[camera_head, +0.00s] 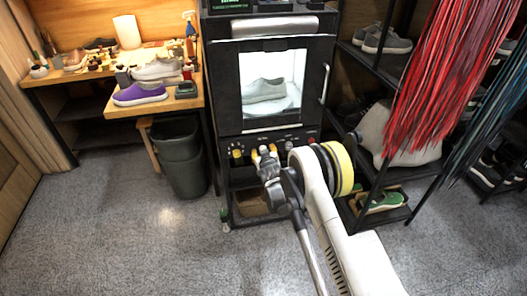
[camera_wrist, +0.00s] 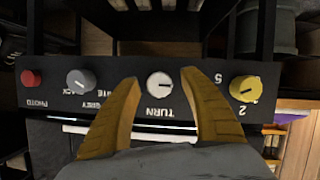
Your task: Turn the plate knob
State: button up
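The control panel (camera_wrist: 205,78) shows upside down in the wrist view, with a white-silver knob (camera_wrist: 159,85) at its middle labelled "TURN". My gripper (camera_wrist: 160,77) is open, its two yellow fingers on either side of this knob. I cannot tell whether they touch it. In the head view my gripper (camera_head: 264,151) is at the front of the black cabinet's panel, and the arm hides part of it. The cabinet window (camera_head: 290,72) shows a pale sneaker (camera_head: 264,90) on a round white plate (camera_head: 272,106).
A yellow knob (camera_wrist: 244,88) marked "2", a grey knob (camera_wrist: 81,81) and a red "PHOTO" button (camera_wrist: 31,78) share the panel. A dark bin (camera_head: 182,160) stands left of the cabinet. A shoe rack (camera_head: 375,57) stands close on the right. The floor in front is clear.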

jog(key=v, duration=1.2)
jog(key=s+d+r+m+g+h, duration=0.1)
jog(key=s+d+r, duration=0.1)
jog(key=d+r, duration=0.5)
jog(key=s+d+r+m+g+h, duration=0.1)
jog(key=s+d+r, duration=0.2)
jog(key=r, duration=0.8)
jog(key=s+d+r+m+g, duration=0.1)
jog(key=s+d+r, duration=0.3)
jog(key=s, duration=0.3)
jog(key=s+d+r+g, duration=0.1)
jog(key=s+d+r, duration=0.3)
jog(key=s, duration=0.2)
jog(key=s+d+m+g, duration=0.1)
jog(key=s+d, duration=0.1)
jog(key=s, duration=0.8)
jog(key=s+d+g, duration=0.1)
jog(key=s+d, duration=0.1)
jog(key=s, duration=0.9)
jog(key=shift+s+d+f+m+h, duration=0.25)
jog(key=shift+d+f+m+h, duration=0.05)
jog(key=shift+d+f+m, duration=0.1)
